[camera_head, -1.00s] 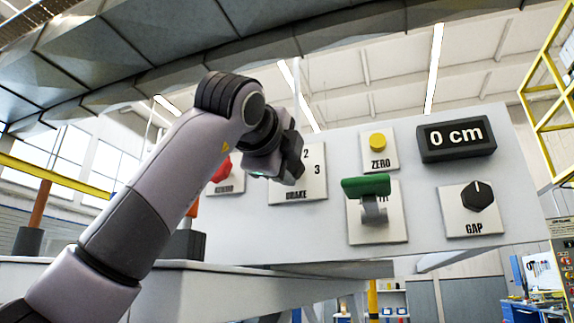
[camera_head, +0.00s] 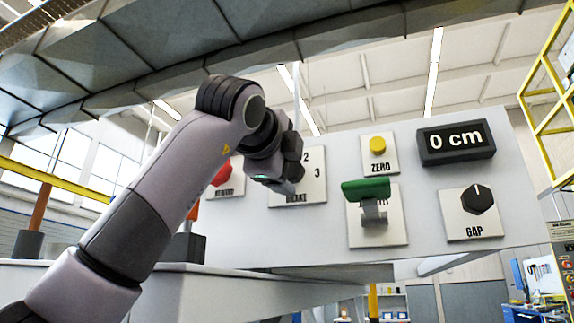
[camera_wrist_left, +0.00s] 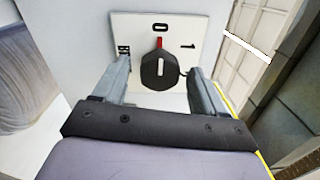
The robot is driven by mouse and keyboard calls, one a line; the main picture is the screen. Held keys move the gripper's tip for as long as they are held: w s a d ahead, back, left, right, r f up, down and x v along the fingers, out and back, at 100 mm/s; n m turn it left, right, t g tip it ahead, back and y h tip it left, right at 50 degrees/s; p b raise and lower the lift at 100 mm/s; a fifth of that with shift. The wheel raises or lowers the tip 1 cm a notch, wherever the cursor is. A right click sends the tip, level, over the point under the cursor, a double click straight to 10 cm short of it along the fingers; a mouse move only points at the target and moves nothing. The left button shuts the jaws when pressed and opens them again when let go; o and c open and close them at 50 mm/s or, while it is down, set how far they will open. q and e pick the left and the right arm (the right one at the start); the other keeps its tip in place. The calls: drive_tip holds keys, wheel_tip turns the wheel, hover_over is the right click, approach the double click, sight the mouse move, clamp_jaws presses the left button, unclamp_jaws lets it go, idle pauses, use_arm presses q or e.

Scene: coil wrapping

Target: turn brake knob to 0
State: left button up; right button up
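The brake knob (camera_wrist_left: 158,74) is a dark knob with a white line on its face. In the left wrist view it sits on a white plate (camera_wrist_left: 200,24), with a red mark above it towards the 0. A 1 is at the upper right of the plate. My left gripper (camera_wrist_left: 159,78) is open, its two fingers on either side of the knob with visible gaps. In the head view my left gripper (camera_head: 284,180) covers the knob and part of the brake plate (camera_head: 313,192), where 2 and 3 show. My right gripper is not in view.
The panel also carries a red button (camera_head: 222,173) to the left, a yellow zero button (camera_head: 377,145), a green-handled lever (camera_head: 366,189), a gap knob (camera_head: 477,199) and a display (camera_head: 456,141) reading 0 cm. A grey table-like surface (camera_head: 240,285) lies below.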

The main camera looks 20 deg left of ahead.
use_arm(q)
drive_tip(key=s+b, duration=0.2)
drive_tip(key=s, duration=0.5)
drive_tip(key=shift+s+f, duration=0.1)
drive_tip(key=shift+f, duration=0.05)
idle(0.6)
